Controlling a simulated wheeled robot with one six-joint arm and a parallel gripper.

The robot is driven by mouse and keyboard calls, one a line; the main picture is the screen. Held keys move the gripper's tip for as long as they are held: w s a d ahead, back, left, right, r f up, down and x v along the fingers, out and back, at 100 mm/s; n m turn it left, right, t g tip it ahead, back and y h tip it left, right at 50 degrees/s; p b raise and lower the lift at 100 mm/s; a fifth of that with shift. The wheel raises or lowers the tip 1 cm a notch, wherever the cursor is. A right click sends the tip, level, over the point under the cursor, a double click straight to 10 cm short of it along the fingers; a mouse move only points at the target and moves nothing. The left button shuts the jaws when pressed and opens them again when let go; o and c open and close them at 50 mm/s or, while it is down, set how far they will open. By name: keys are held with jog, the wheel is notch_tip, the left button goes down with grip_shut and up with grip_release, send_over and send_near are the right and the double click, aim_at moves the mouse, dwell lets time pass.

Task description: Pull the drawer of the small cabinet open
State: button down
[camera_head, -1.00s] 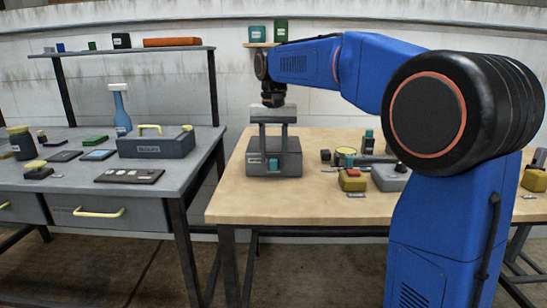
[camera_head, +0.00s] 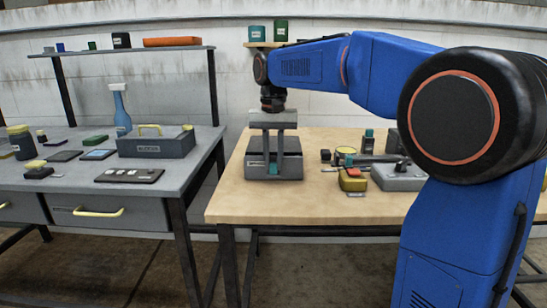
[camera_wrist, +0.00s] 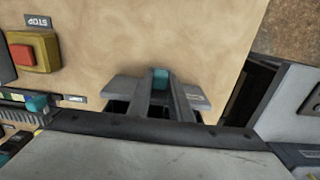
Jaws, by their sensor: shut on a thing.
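The small cabinet (camera_head: 289,155) is a dark grey box on the wooden table. My gripper (camera_head: 273,166) reaches down over its front and is shut on the teal handle (camera_head: 273,170). In the wrist view the teal handle (camera_wrist: 160,78) shows between my two grey fingers (camera_wrist: 160,88). The light grey drawer front (camera_wrist: 118,87) spreads to both sides of the fingers. Dark gaps lie behind it, so the drawer looks partly open. How far it stands out is hard to tell, since my gripper covers much of it.
A yellow box with a red stop button (camera_head: 353,179) and other items stand right of the cabinet. Bare tabletop (camera_head: 225,200) lies in front and left. A grey bench (camera_head: 180,175) with a toolbox (camera_head: 157,146) stands to the left across a gap.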

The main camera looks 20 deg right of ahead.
jog(key=s+a, duration=0.1)
jog(key=s, duration=0.2)
jog(key=s+a, duration=0.1)
jog(key=s, duration=0.4)
jog(key=shift+s+a, duration=0.3)
jog(key=shift+a, duration=0.1)
jog(key=c, duration=1.6)
grip_release()
notch_tip(320, 180, up, 18)
jog(key=shift+f, duration=0.25)
jog(key=shift+f, duration=0.1)
